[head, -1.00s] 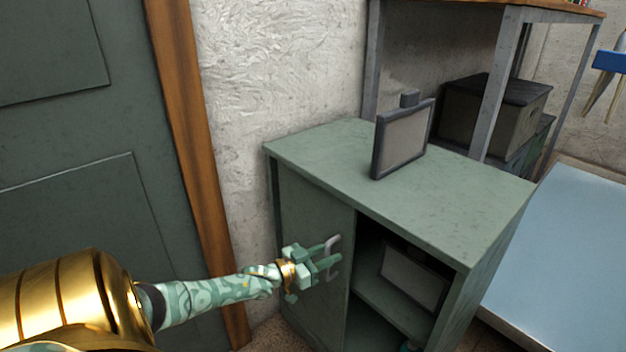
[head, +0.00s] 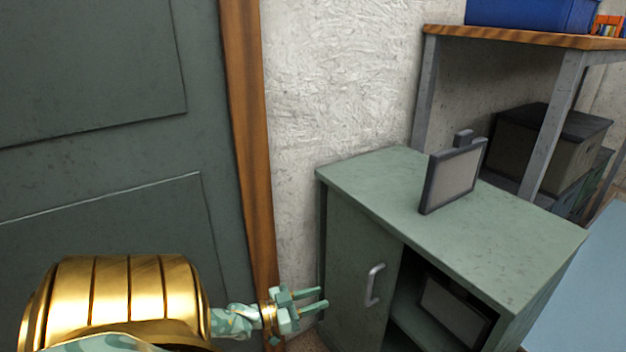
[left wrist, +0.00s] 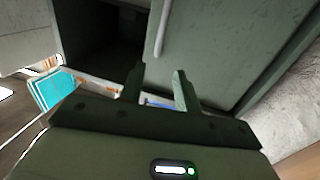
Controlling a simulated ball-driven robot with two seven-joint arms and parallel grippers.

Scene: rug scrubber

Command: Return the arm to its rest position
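My left gripper (head: 312,299) is at the lower middle of the head view, left of the green cabinet (head: 520,237). Its two fingers are apart with nothing between them. It is clear of the metal handle (head: 374,285) on the cabinet's left door (head: 350,262). The left wrist view also shows the open left gripper (left wrist: 158,72), with the handle (left wrist: 162,30) beyond its fingers. My gold and teal left arm (head: 120,300) comes in from the lower left. My right gripper is in neither view.
A framed panel (head: 453,178) stands on the cabinet top, and a similar panel (head: 452,310) is inside the open right side. A grey door (head: 90,200) and its wooden frame (head: 252,150) are close on the left. A shelf table (head: 540,38) stands behind.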

